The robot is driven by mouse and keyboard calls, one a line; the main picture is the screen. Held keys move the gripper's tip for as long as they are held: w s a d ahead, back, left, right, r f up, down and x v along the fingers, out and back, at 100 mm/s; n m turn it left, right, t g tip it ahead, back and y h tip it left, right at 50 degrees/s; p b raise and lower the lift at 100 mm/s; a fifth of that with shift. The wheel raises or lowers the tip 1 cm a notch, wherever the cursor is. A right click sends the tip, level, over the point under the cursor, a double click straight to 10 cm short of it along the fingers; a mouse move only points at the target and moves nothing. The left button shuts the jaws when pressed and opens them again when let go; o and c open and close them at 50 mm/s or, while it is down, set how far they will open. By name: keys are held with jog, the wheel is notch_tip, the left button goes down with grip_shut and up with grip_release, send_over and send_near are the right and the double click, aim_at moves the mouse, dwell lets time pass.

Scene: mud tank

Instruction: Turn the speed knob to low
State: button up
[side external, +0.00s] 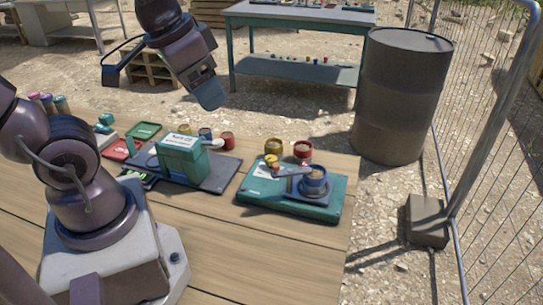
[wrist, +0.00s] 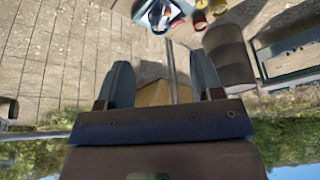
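A teal mixer-like unit (side external: 292,208) sits on the right end of the wooden table, with a blue cup (side external: 315,180) on a round plate and a grey arm beside it. A white label shows on its left part. I cannot make out a speed knob or its setting. A second teal unit (side external: 182,160) with a white label stands left of it on a dark tray. My gripper (wrist: 163,75) is open and empty, its two fingers wide apart in the wrist view. In the side external view it hangs high, up and left of the mixer-like unit, touching nothing.
Yellow (side external: 273,147) and red (side external: 303,150) cups stand close behind the mixer-like unit. A dark drum (side external: 400,95) and a wire fence stand right of the table. The table's front is clear.

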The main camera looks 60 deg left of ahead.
jog(key=w+a+f+m+g, duration=0.1)
jog(key=w+a+f+g, duration=0.3)
jog(key=w+a+f, duration=0.25)
jog(key=m, duration=1.1)
send_near(272, 158)
jog(key=shift+h, duration=0.3)
jog(key=f, duration=0.9)
jog(key=shift+a+f, duration=0.1)
jog(key=shift+a, duration=0.15)
jog(key=c, duration=0.9)
